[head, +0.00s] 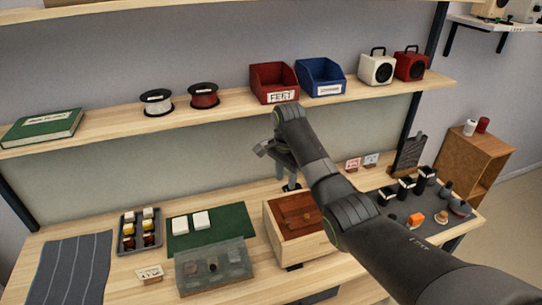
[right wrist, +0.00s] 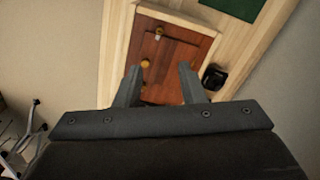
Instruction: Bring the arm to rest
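My right arm (head: 355,210) reaches in from the lower right of the head view, up and over the workbench. My right gripper (head: 278,165) hangs in front of the back panel, above and behind the wooden box (head: 305,247). In the right wrist view, the two fingers of the right gripper (right wrist: 159,67) stand apart with nothing held between them. Beyond them shows the box's reddish-brown top panel (right wrist: 172,50) with small brass-coloured parts. My left gripper is in neither view.
A shelf (head: 120,128) above the bench holds a green book (head: 42,128), spools, a red bin (head: 273,83), a blue bin (head: 321,78) and two speakers. On the bench are a parts tray (head: 141,246), a clear case (head: 213,283) and a dark mat (head: 446,228) with small items.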

